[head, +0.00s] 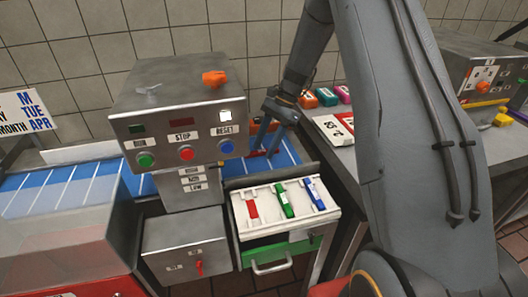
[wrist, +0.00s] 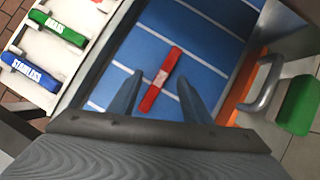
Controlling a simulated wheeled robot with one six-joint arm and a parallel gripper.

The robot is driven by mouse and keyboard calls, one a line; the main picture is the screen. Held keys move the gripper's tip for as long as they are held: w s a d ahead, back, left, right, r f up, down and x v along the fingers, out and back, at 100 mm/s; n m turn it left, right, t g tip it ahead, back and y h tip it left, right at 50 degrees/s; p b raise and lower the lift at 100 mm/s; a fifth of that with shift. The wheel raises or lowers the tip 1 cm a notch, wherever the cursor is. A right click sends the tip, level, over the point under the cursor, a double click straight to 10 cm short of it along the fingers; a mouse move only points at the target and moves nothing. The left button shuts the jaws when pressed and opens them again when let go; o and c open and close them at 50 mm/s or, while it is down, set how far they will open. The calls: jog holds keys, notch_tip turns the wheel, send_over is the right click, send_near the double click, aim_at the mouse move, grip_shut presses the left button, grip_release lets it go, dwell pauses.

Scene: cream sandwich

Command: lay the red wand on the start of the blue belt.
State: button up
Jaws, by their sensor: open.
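The red wand (wrist: 174,60) has a pale label at its middle and appears to lie flat on the blue belt (wrist: 215,45), slanted across a white line. In the head view the red wand (head: 256,154) is small and partly hidden by the fingers. The blue belt (head: 286,157) shows beside the control box. My gripper (wrist: 160,88) is open, with one finger on each side of the wand and a gap to both. In the head view my gripper (head: 265,146) is low over the belt.
The control box (head: 165,105) stands close left of my gripper. Metal side rails (wrist: 95,70) edge the belt.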

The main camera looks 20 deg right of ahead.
dwell(0.3)
grip_shut()
notch_tip(320, 180, up, 20)
jog(key=s+p, duration=0.2)
jog(key=p, duration=0.5)
jog(key=shift+s, duration=0.35)
dwell(0.3)
